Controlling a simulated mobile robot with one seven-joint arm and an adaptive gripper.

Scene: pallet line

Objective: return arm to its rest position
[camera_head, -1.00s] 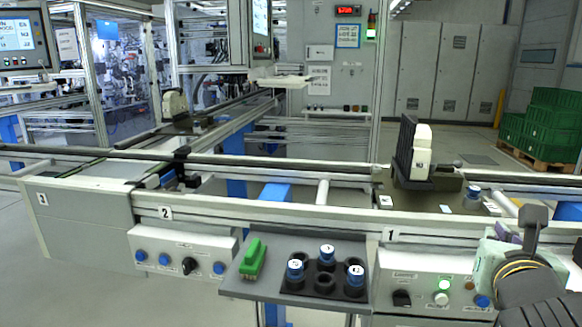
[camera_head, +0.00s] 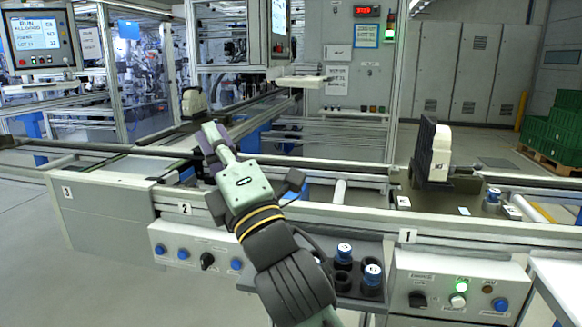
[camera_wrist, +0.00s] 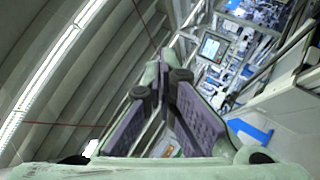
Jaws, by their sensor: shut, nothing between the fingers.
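My gripper (camera_head: 208,142) is raised in front of the line, across the middle of the head view, with its pale green body and purple fingers pointing up and to the left. It appears over the conveyor rails near the plate marked 2 and holds nothing. In the wrist view the two purple-padded fingers (camera_wrist: 166,88) come together at their tips, with nothing between them. The wrist camera looks up towards the ceiling and the far machinery. My forearm hides the left part of the parts tray (camera_head: 372,246).
A black fixture with a white block (camera_head: 438,155) stands on the conveyor at right. Green crates (camera_head: 565,130) are far right. The space above the rails right of my arm is clear.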

